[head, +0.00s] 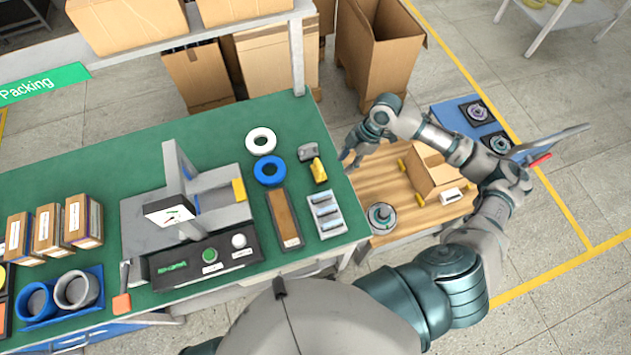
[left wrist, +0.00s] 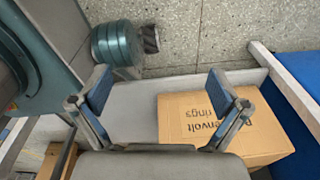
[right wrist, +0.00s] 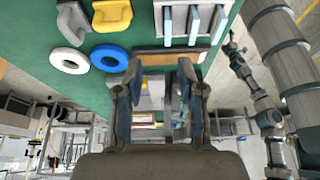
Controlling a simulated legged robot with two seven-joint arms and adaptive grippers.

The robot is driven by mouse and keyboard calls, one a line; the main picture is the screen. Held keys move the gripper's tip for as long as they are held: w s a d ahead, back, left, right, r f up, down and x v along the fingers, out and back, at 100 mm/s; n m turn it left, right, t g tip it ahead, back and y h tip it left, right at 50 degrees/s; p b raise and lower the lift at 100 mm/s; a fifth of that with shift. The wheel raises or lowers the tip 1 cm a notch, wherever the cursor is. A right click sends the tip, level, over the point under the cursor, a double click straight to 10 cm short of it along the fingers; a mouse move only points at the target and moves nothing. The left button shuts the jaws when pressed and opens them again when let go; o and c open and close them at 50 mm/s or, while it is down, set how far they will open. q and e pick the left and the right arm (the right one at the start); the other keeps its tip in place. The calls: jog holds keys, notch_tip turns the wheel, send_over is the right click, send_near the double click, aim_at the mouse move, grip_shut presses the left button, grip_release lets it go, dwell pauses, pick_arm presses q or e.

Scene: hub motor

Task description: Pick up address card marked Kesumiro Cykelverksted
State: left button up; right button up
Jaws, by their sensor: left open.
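No card with readable Kesumiro Cykelverksted lettering shows; any small print is too small to read. A pale rack (head: 326,213) with several slots lies near the right edge of the green bench. It also shows at the top of the right wrist view (right wrist: 190,22), with pale blue-grey contents. My right gripper (head: 351,157) hangs just past the bench's right edge, above and right of the rack. In the right wrist view its fingers (right wrist: 160,68) are apart with nothing between them. My left gripper (left wrist: 158,78) is open and empty, and is not seen in the head view.
A wooden surface (head: 400,205) holds a cardboard box (head: 432,172). A printed box (left wrist: 205,125) lies below my left gripper.

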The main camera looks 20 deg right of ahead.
jog(key=f, duration=0.1)
send_near(322, 195)
jog(key=f, duration=0.1)
jog(key=x, duration=0.3)
jog(key=shift+w+a+f, duration=0.1)
jog(key=shift+w+a, duration=0.05)
jog(key=shift+w, duration=0.25)
jog(key=shift+s+f+p, duration=0.2)
jog(key=shift+f+p, duration=0.15)
jog(key=shift+f, duration=0.35)
jog(key=x, duration=0.4)
jog(key=shift+s+a+f+p, duration=0.1)
jog(key=shift+a+f+p, duration=0.1)
jog(key=shift+p, duration=0.15)
jog(key=shift+a, duration=0.4)
jog(key=shift+c, duration=0.9)
grip_shut()
pick_arm(q)
jog(key=s, duration=0.1)
jog(key=s+r, duration=0.1)
jog(key=shift+s, duration=0.4)
